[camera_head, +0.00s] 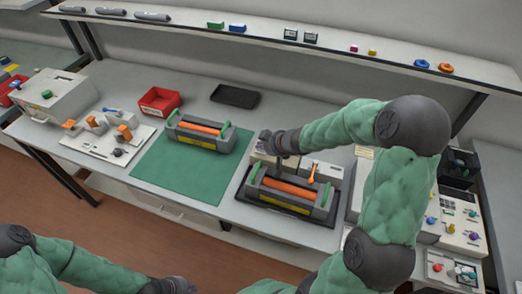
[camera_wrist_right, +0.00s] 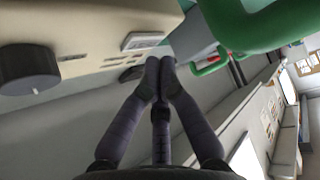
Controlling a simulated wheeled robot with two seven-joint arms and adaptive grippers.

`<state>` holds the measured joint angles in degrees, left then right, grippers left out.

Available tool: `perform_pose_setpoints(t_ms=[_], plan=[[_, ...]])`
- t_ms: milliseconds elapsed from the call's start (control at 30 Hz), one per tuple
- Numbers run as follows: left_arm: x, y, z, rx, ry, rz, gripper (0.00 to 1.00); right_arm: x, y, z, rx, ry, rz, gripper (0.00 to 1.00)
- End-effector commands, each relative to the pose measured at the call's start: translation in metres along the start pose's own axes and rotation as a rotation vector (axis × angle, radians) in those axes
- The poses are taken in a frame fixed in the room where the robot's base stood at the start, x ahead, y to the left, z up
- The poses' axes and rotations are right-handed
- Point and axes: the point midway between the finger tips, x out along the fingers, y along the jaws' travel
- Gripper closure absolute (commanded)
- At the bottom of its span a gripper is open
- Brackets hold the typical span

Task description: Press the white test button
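My right gripper (camera_head: 279,158) points down beside a pale test box (camera_head: 262,157), behind the toner cartridge with the orange roller (camera_head: 288,188). In the right wrist view the gripper's (camera_wrist_right: 160,66) fingertips are together with nothing visible between them. That view shows a beige housing (camera_wrist_right: 85,30) with a dark round knob (camera_wrist_right: 28,70) and a white rectangular button (camera_wrist_right: 146,40). The button lies just beyond and left of the fingertips; I cannot tell whether they touch. Part of my left arm's dark end (camera_head: 170,285) shows at the bottom edge; its fingers are not clear.
Another toner cartridge (camera_head: 201,132) lies on the green mat (camera_head: 180,175). A red bin (camera_head: 159,101) and a black tray (camera_head: 235,96) stand behind. A green cartridge handle (camera_wrist_right: 280,25) is close to the right gripper. A shelf (camera_head: 280,35) spans above the bench.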

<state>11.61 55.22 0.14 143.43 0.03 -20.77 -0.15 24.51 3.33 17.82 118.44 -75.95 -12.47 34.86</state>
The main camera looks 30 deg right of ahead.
Motion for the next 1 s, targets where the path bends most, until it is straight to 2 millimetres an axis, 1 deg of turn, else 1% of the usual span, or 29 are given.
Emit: perform_pose_setpoints(t_ms=[467,1000], plan=[[0.004,-0.0014,-0.0002,0.0,0.0,0.0,1.0,0.0057,0.0001,0.006,0.001,0.0,0.0,1.0],[0.0047,-0.0017,-0.0002,0.0,0.0,0.0,1.0,0.0068,0.0,0.0071,0.0,0.0,0.0,1.0]])
